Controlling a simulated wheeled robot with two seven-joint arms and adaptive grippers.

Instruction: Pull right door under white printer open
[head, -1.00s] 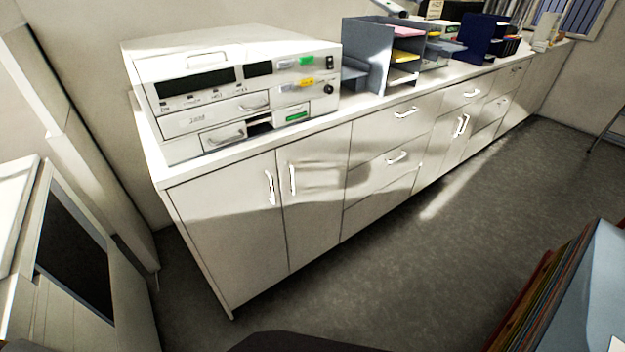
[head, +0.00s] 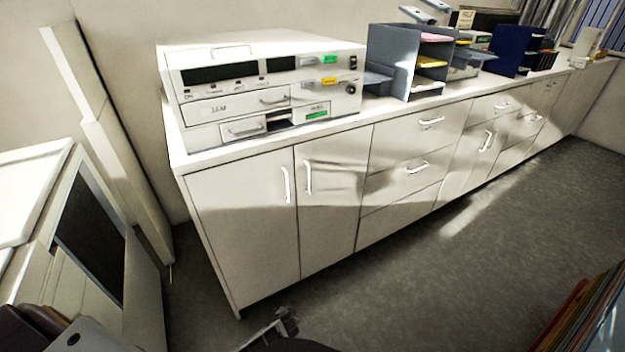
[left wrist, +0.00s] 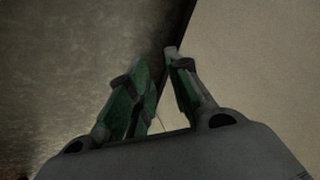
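The white printer (head: 262,85) stands on the left end of a long pale cabinet. Below it are two doors: the left door (head: 240,215) and the right door (head: 328,215). Both look shut. The right door's upright handle (head: 308,177) is near its left edge, beside the left door's handle (head: 286,184). My left gripper shows in the left wrist view (left wrist: 157,58), its fingertips slightly apart with nothing between them. A small grey gripper-like part of mine shows at the bottom of the head view, clear of the doors. I see no right gripper I can identify.
Drawers (head: 415,168) adjoin the right door. Grey trays (head: 392,65) stand on the cabinet top. A pale machine (head: 40,190) is at the left. Coloured folders (head: 585,315) are at lower right. Grey floor (head: 420,270) in front of the cabinet is clear.

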